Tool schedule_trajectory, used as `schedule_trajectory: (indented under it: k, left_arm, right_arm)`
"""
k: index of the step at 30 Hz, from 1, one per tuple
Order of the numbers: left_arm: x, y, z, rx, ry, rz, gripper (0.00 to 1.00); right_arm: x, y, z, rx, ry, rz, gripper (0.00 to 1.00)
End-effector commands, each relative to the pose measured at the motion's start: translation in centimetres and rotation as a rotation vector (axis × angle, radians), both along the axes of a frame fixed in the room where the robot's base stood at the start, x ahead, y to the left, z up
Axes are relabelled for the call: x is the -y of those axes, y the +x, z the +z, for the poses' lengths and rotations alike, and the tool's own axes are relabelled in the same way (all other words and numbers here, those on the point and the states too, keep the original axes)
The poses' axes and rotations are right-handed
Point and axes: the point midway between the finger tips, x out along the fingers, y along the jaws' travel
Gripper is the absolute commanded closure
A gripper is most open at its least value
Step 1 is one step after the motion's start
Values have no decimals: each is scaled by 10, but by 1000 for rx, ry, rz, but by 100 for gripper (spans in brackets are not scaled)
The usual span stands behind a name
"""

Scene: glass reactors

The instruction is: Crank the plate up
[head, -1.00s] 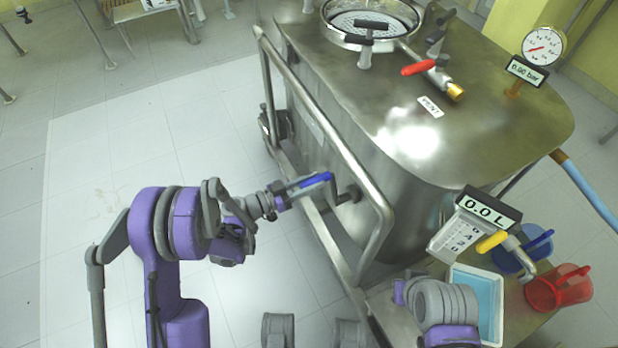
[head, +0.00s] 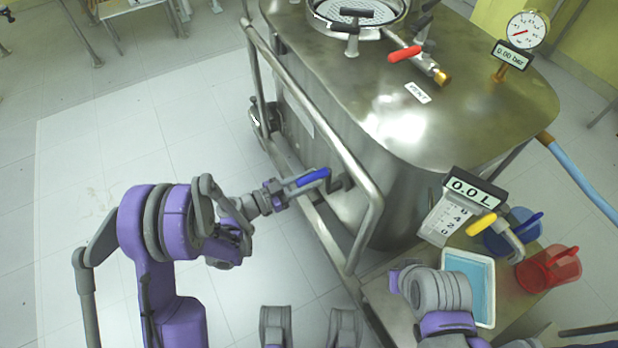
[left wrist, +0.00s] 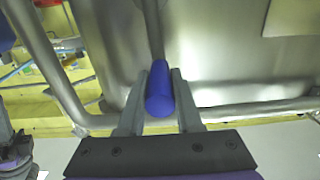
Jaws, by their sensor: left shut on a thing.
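The blue crank handle (head: 312,178) sticks out at the side of the steel vessel (head: 400,210), just outside its rail. My left gripper (head: 290,189) is shut on this handle. In the left wrist view the blue handle (left wrist: 160,88) lies between the two grey fingers of my left gripper (left wrist: 159,103), and the crank shaft runs behind it toward the vessel wall. I cannot pick out the plate; the closed vessel wall hides what is inside. My right arm enters at the bottom right, and its gripper cannot be made out clearly.
A tubular rail (head: 318,122) runs along the vessel close to the handle. At the right are a 0.0 L display (head: 475,190), a blue-lined tray (head: 474,254), a blue jug (head: 500,240) and a red jug (head: 535,272).

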Motion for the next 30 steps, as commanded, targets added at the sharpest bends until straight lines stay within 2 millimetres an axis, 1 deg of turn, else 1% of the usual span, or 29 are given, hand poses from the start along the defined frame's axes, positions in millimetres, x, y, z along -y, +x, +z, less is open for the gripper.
schedule_trajectory:
  k: [4,5,6,9,17,20,23,30]
  left_arm:
    - [1,-1,0,-1,0,-4,100]
    - [1,-1,0,-1,0,-4,61]
    - [1,-1,0,-1,0,-4,54]
    - [1,-1,0,-1,0,-3,37]
    - [0,0,0,-1,-1,-1,37]
    - [-4,-2,0,0,0,0,37]
    - [-15,-8,0,0,0,2,37]
    - [-58,-33,0,0,1,3,37]
  right_arm:
    - [0,0,0,0,0,0,100]
    - [0,0,0,0,0,0,100]
    - [0,0,0,0,0,0,100]
    - [0,0,0,0,0,0,100]
    - [0,0,0,0,0,0,100]
    - [0,0,1,0,0,0,100]
    - [0,0,2,1,0,0,100]
    - [0,-1,6,2,0,0,100]
